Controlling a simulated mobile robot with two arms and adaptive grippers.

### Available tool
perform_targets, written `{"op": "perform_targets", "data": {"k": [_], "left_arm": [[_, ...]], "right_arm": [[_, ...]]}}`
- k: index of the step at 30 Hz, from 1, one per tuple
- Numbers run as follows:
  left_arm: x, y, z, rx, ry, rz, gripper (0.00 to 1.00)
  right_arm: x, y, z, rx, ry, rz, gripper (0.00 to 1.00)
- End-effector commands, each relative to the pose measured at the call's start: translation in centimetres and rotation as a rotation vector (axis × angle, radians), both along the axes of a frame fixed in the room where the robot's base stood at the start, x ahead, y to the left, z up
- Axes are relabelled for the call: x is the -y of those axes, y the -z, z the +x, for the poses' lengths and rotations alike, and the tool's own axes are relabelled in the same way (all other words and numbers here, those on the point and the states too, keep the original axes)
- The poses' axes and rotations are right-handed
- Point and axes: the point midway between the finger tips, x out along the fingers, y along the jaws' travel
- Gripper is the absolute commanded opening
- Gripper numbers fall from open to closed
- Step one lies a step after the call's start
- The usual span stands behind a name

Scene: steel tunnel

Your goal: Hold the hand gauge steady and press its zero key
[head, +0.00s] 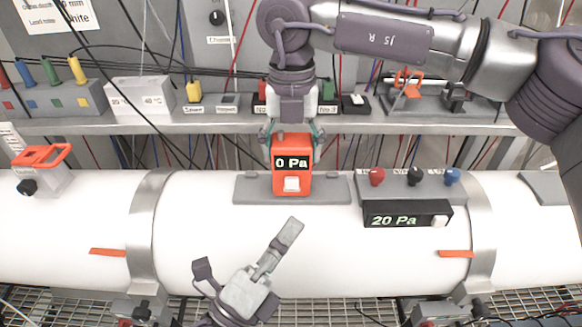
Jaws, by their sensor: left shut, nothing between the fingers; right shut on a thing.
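The hand gauge (305,183) is an orange box with a black display reading "0 Pa" and a pale zero key (291,184) low on its front. It stands upright at a grey plate on top of the white pipe. My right gripper (291,138) comes down from above and is shut on the gauge's upper part, one finger on each side. My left gripper (288,230) is below the gauge, in front of the pipe. It is shut and empty, its long finger pointing up and right. Its tip is apart from the key, which is in plain view.
A black panel display (395,214) reading "20 Pa" is right of the gauge, below red, black and blue knobs (414,177). An orange-handled valve (40,157) is at the left. A shelf (200,126) with boxes and hanging cables runs behind. The pipe's front between the bands is mostly clear.

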Motion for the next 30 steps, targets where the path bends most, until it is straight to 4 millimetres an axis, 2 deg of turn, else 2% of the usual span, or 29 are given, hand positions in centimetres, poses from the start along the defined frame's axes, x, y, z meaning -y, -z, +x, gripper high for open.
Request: {"op": "perform_targets", "data": {"k": [4, 5, 9, 10, 22, 26, 30], "left_arm": [[0.0, 0.0, 0.0, 0.0, 0.0, 0.0, 0.0], [0.0, 0.0, 0.0, 0.0, 0.0, 0.0, 0.0], [0.0, 0.0, 0.0, 0.0, 0.0, 0.0, 0.0], [0.0, 0.0, 0.0, 0.0, 0.0, 0.0, 0.0], [0.0, 0.0, 0.0, 0.0, 0.0, 0.0, 0.0], [0.0, 0.0, 0.0, 0.0, 0.0, 0.0, 0.0], [0.0, 0.0, 0.0, 0.0, 0.0, 0.0, 0.0]], "right_arm": [[0.0, 0.0, 0.0, 0.0, 0.0, 0.0, 0.29], [0.0, 0.0, 0.0, 0.0, 0.0, 0.0, 0.74], [0.0, 0.0, 0.0, 0.0, 0.0, 0.0, 0.97], [0.0, 0.0, 0.0, 0.0, 0.0, 0.0, 1.0], [0.0, -0.5, 0.0, 0.002, 0.001, 0.001, 1.0], [0.0, -2.2, 0.1, 0.003, 0.002, 0.002, 1.0], [-0.1, -5.2, 0.1, 0.005, 0.001, 0.002, 1.0]]}}
